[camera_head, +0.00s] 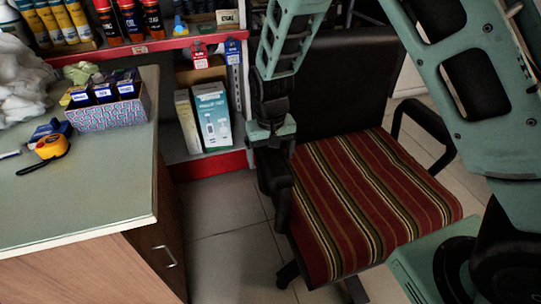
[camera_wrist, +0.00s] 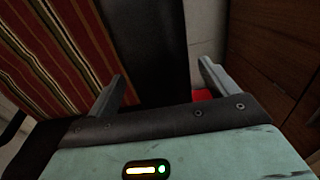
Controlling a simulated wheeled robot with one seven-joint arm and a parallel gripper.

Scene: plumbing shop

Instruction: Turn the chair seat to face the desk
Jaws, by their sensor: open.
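The chair has a red seat with dark and yellow stripes (camera_head: 365,205), a black backrest (camera_head: 345,90) at its rear and black armrests. Its right armrest (camera_head: 425,125) shows clearly. Its left armrest (camera_head: 277,190) is beside the seat, below my gripper (camera_head: 271,135). In the wrist view, my gripper (camera_wrist: 163,90) is open, with a dark chair part (camera_wrist: 150,50) between or just beyond its fingers; I cannot tell if they touch it. The striped seat also shows there (camera_wrist: 55,55). The desk (camera_head: 85,185) stands left of the chair, with a grey-green top.
On the desk are a patterned box (camera_head: 110,112) of small packages, a yellow tape measure (camera_head: 50,147) and a white bundle (camera_head: 22,85). A red-edged shelf (camera_head: 210,160) with boxes stands behind. Tiled floor (camera_head: 230,220) is free between desk and chair.

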